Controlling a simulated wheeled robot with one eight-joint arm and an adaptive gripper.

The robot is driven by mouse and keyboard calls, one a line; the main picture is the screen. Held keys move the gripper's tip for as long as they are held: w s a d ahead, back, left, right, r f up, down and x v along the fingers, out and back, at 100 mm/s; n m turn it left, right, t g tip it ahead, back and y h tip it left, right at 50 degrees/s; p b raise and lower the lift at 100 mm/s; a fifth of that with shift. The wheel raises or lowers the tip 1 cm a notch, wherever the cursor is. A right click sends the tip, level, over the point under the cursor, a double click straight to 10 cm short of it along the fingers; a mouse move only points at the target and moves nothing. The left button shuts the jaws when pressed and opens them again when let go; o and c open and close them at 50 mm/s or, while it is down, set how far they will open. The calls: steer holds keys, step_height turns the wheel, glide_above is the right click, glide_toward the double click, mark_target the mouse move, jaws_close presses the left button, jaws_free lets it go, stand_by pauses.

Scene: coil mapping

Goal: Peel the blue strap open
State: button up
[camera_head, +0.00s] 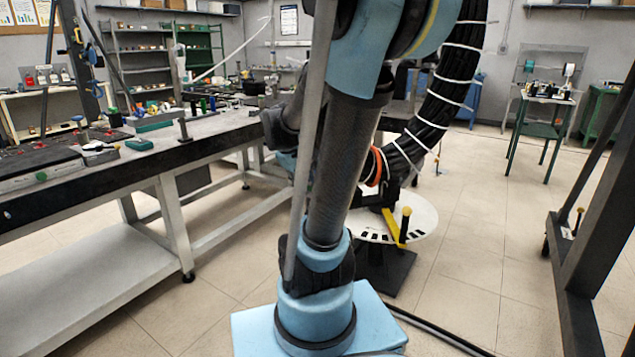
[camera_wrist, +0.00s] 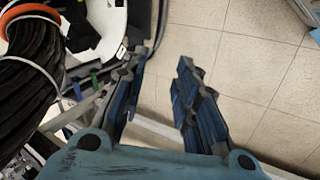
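A black cable bundle (camera_head: 437,115) hangs at the upper right of my arm in the head view, wrapped with several white ties. It also fills the left of the wrist view (camera_wrist: 25,85), where an orange band (camera_wrist: 30,12) rings it. I cannot make out a blue strap on it for certain. A small blue piece (camera_wrist: 78,92) shows beside the bundle in the wrist view, too small to identify. My gripper (camera_wrist: 164,64) is open and empty, with bare floor between its fingers. It is right of the bundle and apart from it. My arm hides most of the gripper in the head view.
A round white plate (camera_head: 423,214) on a dark base, with a yellow bar (camera_head: 390,225), stands behind my arm. A long workbench (camera_head: 65,185) with tools runs along the left. A dark metal frame (camera_head: 577,270) stands at the right.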

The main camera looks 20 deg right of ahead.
steer(key=w+d+f+n+t+h, duration=0.1)
steer(key=w+d+n+h, duration=0.15)
steer(key=w, duration=0.75)
steer(key=w+d+f+n+h, duration=0.2)
steer(key=w+n, duration=0.1)
steer(key=w, duration=0.6)
steer(key=w+d+f+n+t+h, duration=0.1)
steer(key=w+d+n+h, duration=0.15)
steer(key=w, duration=0.75)
steer(key=w+f+n+t+h, duration=0.2)
steer(key=w+f+n, duration=0.4)
steer(key=f, duration=0.4)
steer(key=w+f+n+t+h, duration=0.1)
steer(key=w+f+n+h, duration=0.25)
steer(key=w+f, duration=0.5)
steer(key=f+x, duration=0.2)
steer(key=x, duration=1.5)
steer(key=shift+s+d+f+y, duration=0.25)
steer(key=shift+y, duration=0.2)
jaws_close()
steer(key=shift+s, duration=0.15)
